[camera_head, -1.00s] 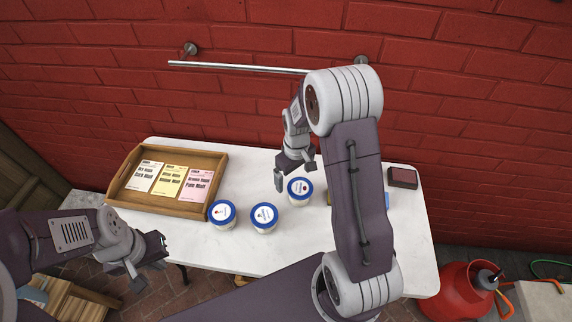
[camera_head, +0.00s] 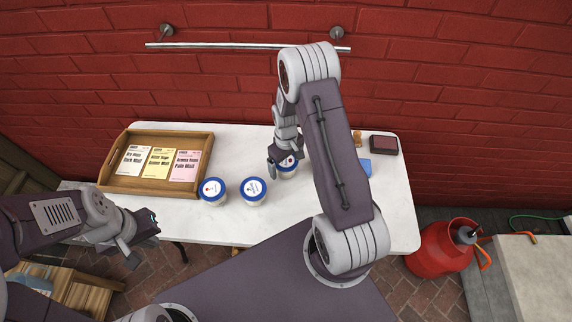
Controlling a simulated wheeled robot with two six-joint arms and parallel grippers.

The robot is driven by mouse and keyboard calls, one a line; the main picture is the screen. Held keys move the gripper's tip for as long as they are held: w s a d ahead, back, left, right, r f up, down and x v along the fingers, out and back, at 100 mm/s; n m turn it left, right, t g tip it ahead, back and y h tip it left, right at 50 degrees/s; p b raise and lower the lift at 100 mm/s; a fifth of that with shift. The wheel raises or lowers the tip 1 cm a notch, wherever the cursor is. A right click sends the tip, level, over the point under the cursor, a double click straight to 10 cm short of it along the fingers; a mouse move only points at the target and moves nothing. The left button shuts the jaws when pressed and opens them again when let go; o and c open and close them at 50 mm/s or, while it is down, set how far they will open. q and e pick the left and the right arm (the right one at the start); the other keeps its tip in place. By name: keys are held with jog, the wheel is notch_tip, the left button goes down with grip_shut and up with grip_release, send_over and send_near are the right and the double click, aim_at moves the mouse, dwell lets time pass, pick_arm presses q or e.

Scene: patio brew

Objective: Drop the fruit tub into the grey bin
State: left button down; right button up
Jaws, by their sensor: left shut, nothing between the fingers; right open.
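Three white tubs with blue-rimmed lids stand in a row on the white table (camera_head: 385,215): a left tub (camera_head: 213,191), a middle tub (camera_head: 253,190) and a right tub (camera_head: 288,168). The small lid pictures are too small to tell which is the fruit tub. My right gripper (camera_head: 272,166) is open, pointing down at the left side of the right tub and partly covering it. I cannot tell whether it touches. My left gripper (camera_head: 145,238) is shut and empty, left of and in front of the table. No grey bin is recognisable in view.
A wooden tray (camera_head: 112,185) with several labelled packets stands at the table's left. A dark red box (camera_head: 384,145) and a blue item (camera_head: 365,168) lie at the right. A red gas cylinder (camera_head: 442,247) stands on the floor. A metal rail (camera_head: 230,46) crosses the brick wall.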

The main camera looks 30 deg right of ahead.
jog(key=shift+w+f, duration=0.15)
jog(key=shift+f, duration=0.8)
jog(key=shift+r, duration=0.1)
jog(key=c, duration=1.7)
jog(key=r, duration=0.4)
jog(key=shift+s+d+r, duration=0.2)
jog(key=shift+d+r, duration=0.1)
jog(key=shift+c, duration=0.3)
jog(key=s+d+r, duration=0.6)
jog(key=s+d, duration=0.1)
jog(key=s, duration=0.1)
jog(key=shift+s+d+r, duration=0.15)
jog(key=shift+d+r, duration=0.1)
